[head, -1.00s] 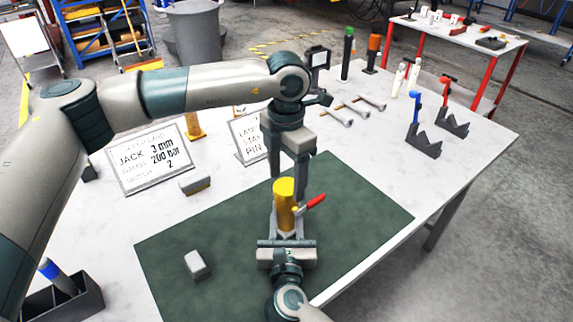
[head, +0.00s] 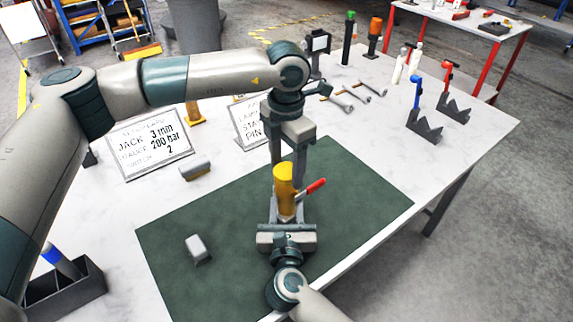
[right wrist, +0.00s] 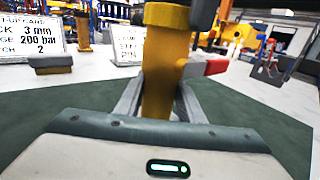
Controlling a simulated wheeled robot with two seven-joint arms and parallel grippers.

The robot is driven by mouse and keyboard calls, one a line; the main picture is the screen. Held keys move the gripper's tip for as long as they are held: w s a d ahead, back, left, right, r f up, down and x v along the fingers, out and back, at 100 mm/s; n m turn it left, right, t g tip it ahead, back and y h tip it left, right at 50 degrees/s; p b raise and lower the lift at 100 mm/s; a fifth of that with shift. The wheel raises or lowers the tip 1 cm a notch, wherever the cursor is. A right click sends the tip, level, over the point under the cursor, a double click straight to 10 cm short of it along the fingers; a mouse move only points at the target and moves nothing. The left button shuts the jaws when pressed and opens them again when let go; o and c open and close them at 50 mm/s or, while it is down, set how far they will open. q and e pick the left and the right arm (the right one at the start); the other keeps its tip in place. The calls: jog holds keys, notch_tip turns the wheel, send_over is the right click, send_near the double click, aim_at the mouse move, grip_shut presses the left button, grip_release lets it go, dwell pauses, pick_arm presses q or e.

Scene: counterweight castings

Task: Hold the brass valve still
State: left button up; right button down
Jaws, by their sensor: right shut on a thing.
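The brass valve (head: 284,180) is an upright yellow cylinder with a red lever (head: 316,187) on its right side, over the green mat. It also shows in the right wrist view (right wrist: 158,75). My right gripper (head: 285,214) comes from the front edge and is shut on the valve, one finger on each side. My left gripper (head: 287,165) points down just behind the valve, its two fingers apart with a gap between them. The valve hides part of the left fingertips, so I cannot tell whether they touch it. The valve's lower end is hidden.
The green mat (head: 355,205) carries a small grey block (head: 198,249) at left. A sign (head: 150,145) and another block (head: 195,170) stand behind it. A dark compartment box (head: 75,290) is front left. Tools and notched stands (head: 424,126) are at the back and right.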

pick_arm(q)
jog(key=shift+o, duration=0.7)
jog(key=shift+r, duration=0.1)
notch_tip(320, 180, up, 12)
dwell(0.3)
pick_arm(e)
jog(key=c, duration=1.1)
grip_release()
jog(key=shift+s, duration=0.1)
pick_arm(q)
notch_tip(320, 180, down, 4)
jog(key=b, duration=0.4)
jog(key=shift+f, duration=0.25)
pick_arm(e)
jog(key=s, duration=1.6)
jog(key=shift+s+f, duration=0.1)
jog(key=shift+s, duration=0.5)
